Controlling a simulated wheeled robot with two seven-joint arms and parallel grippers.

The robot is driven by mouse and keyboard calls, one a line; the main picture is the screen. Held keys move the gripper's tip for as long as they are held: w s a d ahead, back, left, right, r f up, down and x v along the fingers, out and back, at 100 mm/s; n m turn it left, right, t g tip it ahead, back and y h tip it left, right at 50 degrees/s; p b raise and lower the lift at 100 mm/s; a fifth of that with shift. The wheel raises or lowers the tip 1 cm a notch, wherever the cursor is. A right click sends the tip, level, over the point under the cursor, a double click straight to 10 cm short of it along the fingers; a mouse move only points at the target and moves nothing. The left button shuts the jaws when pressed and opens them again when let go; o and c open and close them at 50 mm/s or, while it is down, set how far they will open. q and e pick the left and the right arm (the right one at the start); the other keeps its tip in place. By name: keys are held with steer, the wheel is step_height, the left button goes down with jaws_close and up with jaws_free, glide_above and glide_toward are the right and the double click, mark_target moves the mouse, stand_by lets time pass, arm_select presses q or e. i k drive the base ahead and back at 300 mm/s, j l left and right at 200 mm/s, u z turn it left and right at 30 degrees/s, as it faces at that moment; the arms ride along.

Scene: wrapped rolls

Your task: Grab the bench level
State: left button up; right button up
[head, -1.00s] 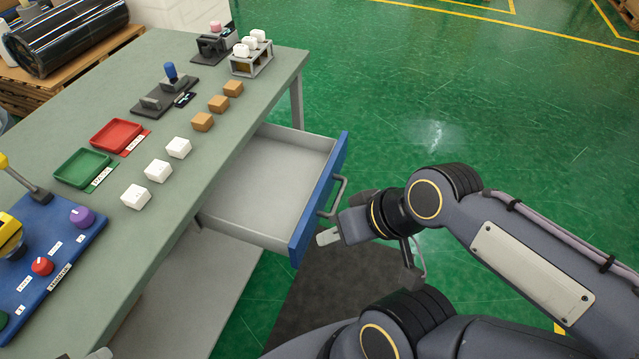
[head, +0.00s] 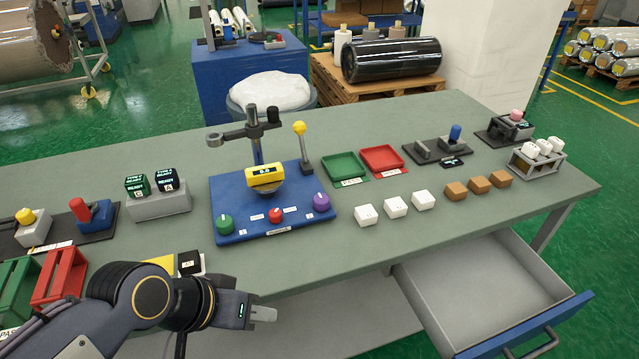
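A yellow block with a small dark display reading 0.0 (head: 264,176), likely the bench level, sits on a dark round support on the blue fixture board (head: 290,222) on the bench. My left gripper (head: 263,313) is at the bench's front edge, below and in front of the board and apart from the yellow block. It is seen from the side, so the gap between its fingers does not show. Nothing is visible in it. My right gripper is out of view.
A post with a clamp arm (head: 258,135) and a yellow-knobbed lever (head: 302,145) rise beside the yellow block. White blocks (head: 396,207) and trays (head: 343,166) lie to the right. An open drawer (head: 490,285) juts out front right. Green and red crates (head: 60,277) stand left.

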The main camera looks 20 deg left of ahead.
mark_target(273, 173)
steer(key=u, duration=1.25)
steer(key=i+j+u, duration=0.6)
steer(key=k+j, duration=0.05)
